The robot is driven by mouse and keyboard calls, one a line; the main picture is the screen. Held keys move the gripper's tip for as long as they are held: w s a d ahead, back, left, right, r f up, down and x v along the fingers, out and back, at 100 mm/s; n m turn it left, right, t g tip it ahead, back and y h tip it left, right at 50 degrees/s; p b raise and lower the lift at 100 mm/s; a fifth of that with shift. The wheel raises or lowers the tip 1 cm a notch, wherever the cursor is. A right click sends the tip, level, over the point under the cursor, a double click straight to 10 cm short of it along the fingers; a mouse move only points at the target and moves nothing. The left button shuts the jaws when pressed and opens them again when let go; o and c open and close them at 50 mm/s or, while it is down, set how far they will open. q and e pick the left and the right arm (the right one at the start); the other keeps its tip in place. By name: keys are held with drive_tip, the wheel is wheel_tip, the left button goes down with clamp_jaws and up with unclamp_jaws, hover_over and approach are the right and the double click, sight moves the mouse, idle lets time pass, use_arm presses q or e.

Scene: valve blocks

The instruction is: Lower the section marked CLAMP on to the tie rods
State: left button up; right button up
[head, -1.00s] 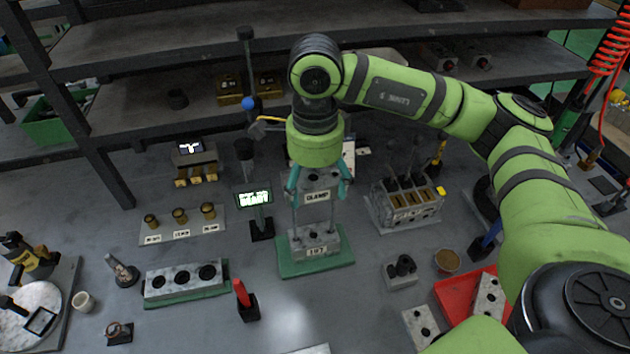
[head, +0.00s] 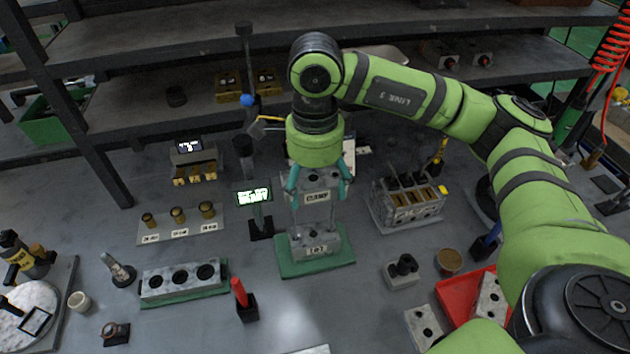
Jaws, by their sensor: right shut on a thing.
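The grey section marked CLAMP (head: 317,197) is held upright in the middle of the head view. My right gripper (head: 317,182) comes down from above with its teal fingers on either side of the section, shut on it. Below it, a grey block with a white label (head: 318,248) stands on a green mat (head: 290,270). A thin rod shows between the section and the lower block at the left; the rods are otherwise mostly hidden. I cannot tell how far the section is seated on them. My left gripper is not in view.
A small lit display (head: 254,197) stands just left of the section. A grey block holding several valve spools (head: 408,203) is at the right. A three-hole block (head: 182,281) lies front left, near a red-handled tool (head: 241,295). A red tray (head: 462,300) is front right.

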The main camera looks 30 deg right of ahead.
drive_tip(key=shift+f+b, duration=5.35)
drive_tip(key=shift+f, duration=0.3)
drive_tip(key=o, duration=1.5)
wheel_tip(320, 180, up, 12)
drive_tip(key=shift+r, duration=0.1)
